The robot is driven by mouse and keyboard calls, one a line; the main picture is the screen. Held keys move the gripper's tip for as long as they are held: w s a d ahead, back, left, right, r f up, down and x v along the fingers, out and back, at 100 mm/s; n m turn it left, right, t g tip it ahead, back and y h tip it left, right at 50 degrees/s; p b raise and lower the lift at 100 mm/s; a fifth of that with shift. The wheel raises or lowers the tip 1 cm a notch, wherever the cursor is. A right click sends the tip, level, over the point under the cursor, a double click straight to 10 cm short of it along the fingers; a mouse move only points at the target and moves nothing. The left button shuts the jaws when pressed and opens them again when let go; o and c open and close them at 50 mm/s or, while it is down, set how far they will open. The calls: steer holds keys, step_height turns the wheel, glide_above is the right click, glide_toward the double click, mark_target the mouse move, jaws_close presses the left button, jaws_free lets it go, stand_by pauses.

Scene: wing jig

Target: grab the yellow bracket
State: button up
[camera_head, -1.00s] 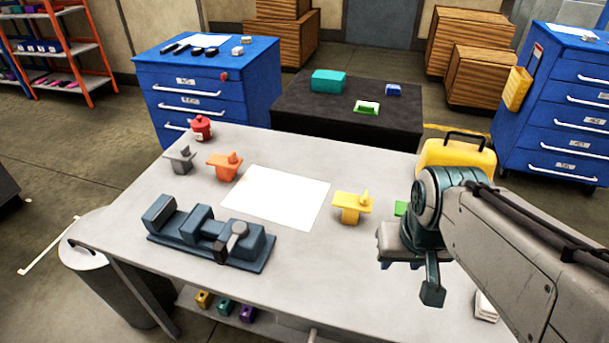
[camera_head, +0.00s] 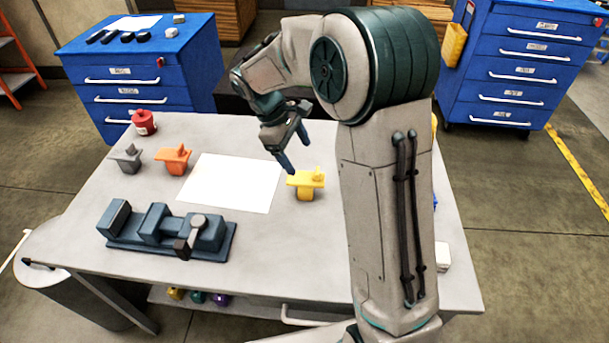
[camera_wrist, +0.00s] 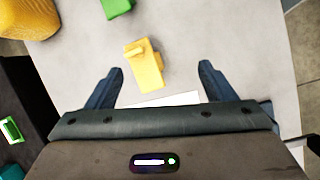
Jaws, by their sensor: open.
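The yellow bracket (camera_head: 306,186) stands on the grey table, just right of the white sheet in the head view. It has a flat top plate with a small knob. In the wrist view the yellow bracket (camera_wrist: 144,66) lies ahead of the fingertips, a little left of the middle between them. My gripper (camera_head: 294,152) is above the table, slightly up and left of the bracket in the head view. Its two fingers are spread and empty; in the wrist view my gripper (camera_wrist: 162,68) points toward the bracket without touching it.
A blue-grey clamp fixture (camera_head: 165,232) is in front. The white sheet (camera_head: 230,183) lies flat. A green block (camera_wrist: 117,7) is near the yellow bracket.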

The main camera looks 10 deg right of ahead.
mark_target(304, 177)
steer(key=w+a+f+n+h+p, duration=0.1)
steer(key=w+a+f+n, duration=0.1)
steer(key=w+f+n, duration=0.35)
steer(key=shift+m+g, duration=0.4)
steer(key=shift+m, duration=0.55)
steer(key=x, duration=0.3)
steer(key=w+p+x, duration=0.1)
steer(key=x, duration=0.4)
steer(key=shift+w+f+p, duration=0.1)
steer(key=shift+f+p, duration=0.2)
steer(key=shift+f, duration=0.25)
steer(key=p+x, duration=0.1)
steer(key=x, duration=0.1)
steer(key=p+x, duration=0.1)
steer(key=x, duration=0.1)
steer(key=shift+d+f, duration=0.15)
steer(key=shift+d, duration=0.25)
steer(key=shift+d+f, duration=0.15)
steer(key=shift+f, duration=0.25)
steer(key=c, duration=1.3)
steer(key=shift+r, duration=0.15)
